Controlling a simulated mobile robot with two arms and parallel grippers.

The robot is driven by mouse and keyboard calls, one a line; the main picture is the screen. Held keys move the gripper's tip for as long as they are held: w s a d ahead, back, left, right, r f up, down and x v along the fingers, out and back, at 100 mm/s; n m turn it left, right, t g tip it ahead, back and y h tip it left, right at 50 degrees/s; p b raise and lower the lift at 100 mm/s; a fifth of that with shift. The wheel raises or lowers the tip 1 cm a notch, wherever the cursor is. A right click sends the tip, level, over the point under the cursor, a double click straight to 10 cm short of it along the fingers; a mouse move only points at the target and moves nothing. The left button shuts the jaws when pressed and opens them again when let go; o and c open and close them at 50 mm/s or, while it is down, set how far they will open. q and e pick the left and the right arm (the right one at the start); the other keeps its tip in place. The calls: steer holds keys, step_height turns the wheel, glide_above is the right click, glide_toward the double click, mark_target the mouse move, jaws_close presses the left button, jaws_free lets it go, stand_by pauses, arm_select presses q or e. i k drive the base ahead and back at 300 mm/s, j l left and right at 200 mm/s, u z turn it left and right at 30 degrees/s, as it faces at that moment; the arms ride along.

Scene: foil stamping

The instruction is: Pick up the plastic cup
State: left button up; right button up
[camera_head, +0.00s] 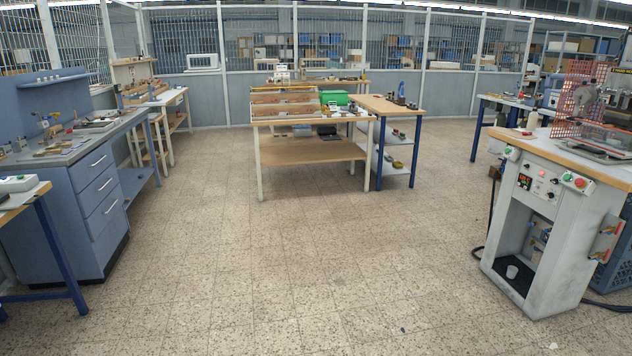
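A small white plastic cup (512,271) stands upright, as far as I can tell, on the dark floor plate inside the open lower bay of the grey machine cabinet (540,200) at the right. The cabinet's side walls stand on both sides of the cup, and its front is open toward me. Neither of my grippers shows in the head view, so their state is hidden.
Open tiled floor (290,270) lies between me and the cabinet. A blue drawer bench (95,190) stands at the left. A wooden worktable (310,150) is ahead. A dark cable (484,225) hangs by the cabinet, and a blue crate (612,265) stands right of it.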

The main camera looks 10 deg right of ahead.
mark_target(512, 272)
steer(key=i+j+u, duration=0.1)
steer(key=i, duration=2.2)
steer(key=i+l+z, duration=0.15)
steer(key=i+z, duration=0.3)
steer(key=i+j+z, duration=0.1)
steer(key=i+z, duration=0.4)
steer(key=i+j+z, duration=0.3)
steer(key=i+z, duration=0.15)
steer(key=i, duration=0.15)
steer(key=i+l+z, duration=0.15)
steer(key=i+z, duration=0.25)
steer(key=i, duration=0.35)
steer(key=i+z, duration=0.4)
steer(key=i, duration=0.35)
